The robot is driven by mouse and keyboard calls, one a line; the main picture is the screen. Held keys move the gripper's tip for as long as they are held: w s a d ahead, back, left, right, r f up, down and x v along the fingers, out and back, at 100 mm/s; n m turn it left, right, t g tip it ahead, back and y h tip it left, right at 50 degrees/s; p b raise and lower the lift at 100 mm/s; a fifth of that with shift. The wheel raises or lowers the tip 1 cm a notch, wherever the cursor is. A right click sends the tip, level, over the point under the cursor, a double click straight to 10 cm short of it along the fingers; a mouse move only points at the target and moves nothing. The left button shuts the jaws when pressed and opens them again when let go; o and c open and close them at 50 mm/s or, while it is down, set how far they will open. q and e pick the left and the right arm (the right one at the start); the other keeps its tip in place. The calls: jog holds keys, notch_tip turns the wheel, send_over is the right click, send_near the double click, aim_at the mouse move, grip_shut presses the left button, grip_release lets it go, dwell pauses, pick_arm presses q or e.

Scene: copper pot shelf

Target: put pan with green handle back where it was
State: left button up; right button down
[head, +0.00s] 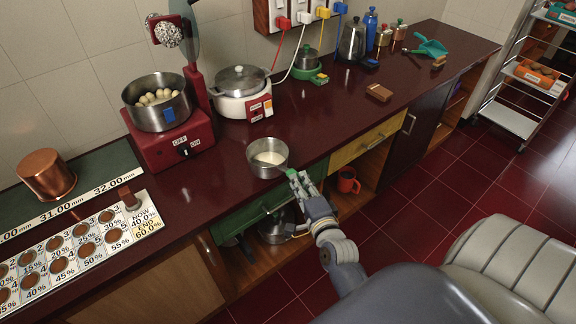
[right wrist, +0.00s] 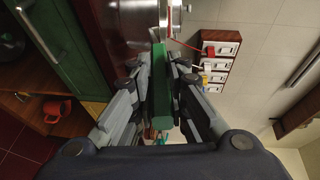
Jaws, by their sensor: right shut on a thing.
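The steel pan (head: 267,157) with pale contents is near the front edge of the dark red counter (head: 215,170), upright. I cannot tell whether its base touches the counter. Its green handle points toward me and sits between the fingers of my right gripper (head: 300,182), which is shut on it. In the right wrist view the green handle (right wrist: 162,85) runs between both fingers. My left gripper is not in view.
A red stove (head: 172,148) bears a steel pot of round pale items. A white cooker (head: 240,105) with a lidded pot stands right of it. A copper pot (head: 46,175) is at left. Counter right of the pan is clear. An orange mug (head: 347,181) sits in the open shelf below.

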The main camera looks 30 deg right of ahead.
aim_at(281, 169)
pick_arm(q)
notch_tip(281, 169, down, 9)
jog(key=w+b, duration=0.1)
jog(key=b, duration=0.7)
pick_arm(e)
jog(key=w+d+f, duration=0.4)
jog(key=w, duration=0.5)
jog(key=shift+w+d+f, duration=0.2)
jog(key=shift+w+d, duration=0.15)
jog(key=shift+d, duration=0.05)
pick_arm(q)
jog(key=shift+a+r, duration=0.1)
pick_arm(e)
jog(key=shift+f, duration=0.1)
jog(key=c, duration=1.9)
grip_release()
jog(key=shift+s+f, duration=0.1)
jog(key=shift+f, duration=0.05)
jog(key=shift+c, duration=0.2)
jog(key=o, duration=0.4)
